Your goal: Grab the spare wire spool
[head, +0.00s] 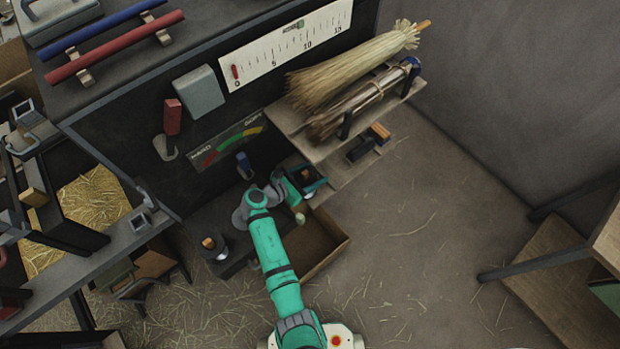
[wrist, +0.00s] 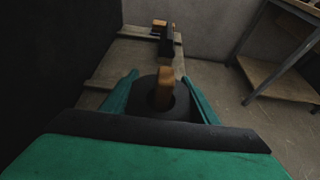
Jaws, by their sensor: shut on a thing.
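A dark spool (wrist: 143,105) with a light wooden core sits between the two teal fingers of my gripper (wrist: 162,92) in the wrist view. The fingers are shut on it, one on each side. In the head view my gripper (head: 307,184) is beside the low end of the wooden shelf, and the spool shows only as a small dark and orange patch in it. Another dark piece with an orange core (head: 209,243) stands on a dark surface to the left of my arm in the head view.
The wooden shelf (head: 345,170) carries dark blocks with an orange end (head: 378,133). Above it lie a straw broom (head: 350,72) and a tied bundle. An open cardboard box (head: 322,246) is below my gripper. A bench with straw (head: 85,215) stands left. The floor at right is mostly clear.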

